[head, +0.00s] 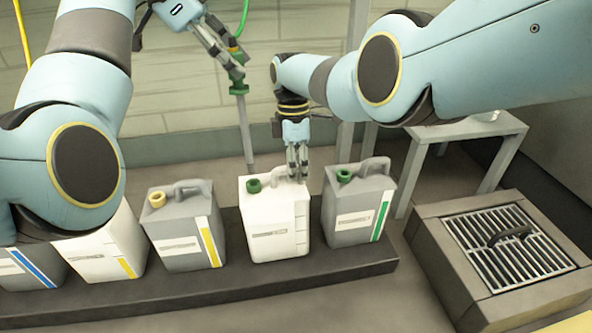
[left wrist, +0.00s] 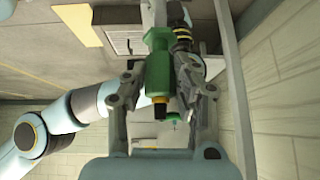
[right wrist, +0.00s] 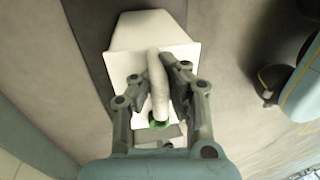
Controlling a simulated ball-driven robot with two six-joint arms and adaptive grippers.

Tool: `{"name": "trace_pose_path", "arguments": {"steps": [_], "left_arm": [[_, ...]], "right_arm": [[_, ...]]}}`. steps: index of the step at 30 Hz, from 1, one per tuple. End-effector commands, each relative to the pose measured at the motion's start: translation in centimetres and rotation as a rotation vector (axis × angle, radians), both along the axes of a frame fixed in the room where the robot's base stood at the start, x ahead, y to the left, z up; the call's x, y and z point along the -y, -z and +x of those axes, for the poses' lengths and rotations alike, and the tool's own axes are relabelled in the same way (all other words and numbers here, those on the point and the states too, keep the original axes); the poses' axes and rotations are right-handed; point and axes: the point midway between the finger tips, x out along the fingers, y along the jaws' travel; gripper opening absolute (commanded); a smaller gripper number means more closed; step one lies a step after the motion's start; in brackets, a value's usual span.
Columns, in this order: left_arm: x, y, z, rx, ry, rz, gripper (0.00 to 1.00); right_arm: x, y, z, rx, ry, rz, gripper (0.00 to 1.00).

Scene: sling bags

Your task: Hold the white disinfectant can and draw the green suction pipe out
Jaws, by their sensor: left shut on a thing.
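The white disinfectant can (head: 275,228) stands upright in the row, with a green ring around its top opening (head: 254,186). My left gripper (head: 238,68) is shut on the green head of the suction pipe (head: 239,88), high above the can. The grey pipe (head: 246,135) hangs nearly upright, and its lower end shows just above and behind the can's opening. The green head fills the fingers in the left wrist view (left wrist: 158,75). My right gripper (head: 297,163) reaches down onto the can's handle. In the right wrist view its fingers close on both sides of the white handle (right wrist: 158,85).
A grey can with a green stripe (head: 358,208) stands close on the right. A grey can with a yellow stripe (head: 185,235) and others stand on the left. All are on a low dark plinth (head: 240,285). A floor grate (head: 510,250) and a small table (head: 460,130) are at the right.

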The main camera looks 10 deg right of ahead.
Motion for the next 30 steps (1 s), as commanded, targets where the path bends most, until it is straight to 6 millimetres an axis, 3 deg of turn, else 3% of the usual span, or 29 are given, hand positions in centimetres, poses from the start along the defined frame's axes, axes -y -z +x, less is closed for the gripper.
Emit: {"name": "trace_pose_path", "arguments": {"steps": [10,18,26,30], "left_arm": [[0.0,0.0,0.0,0.001,0.001,0.0,0.0],[0.0,0.0,0.0,0.001,0.001,0.0,0.0],[0.0,0.0,0.0,0.001,0.001,0.0,0.0],[0.0,0.0,0.0,0.001,0.001,0.0,0.0]], "right_arm": [[0.0,-0.1,0.0,0.001,0.0,0.0,0.0],[0.0,-0.1,0.0,0.001,0.0,0.0,0.34],[0.0,-0.1,0.0,0.001,0.0,0.0,0.34],[0.0,-1.2,0.4,0.003,0.0,0.001,0.34]]}}
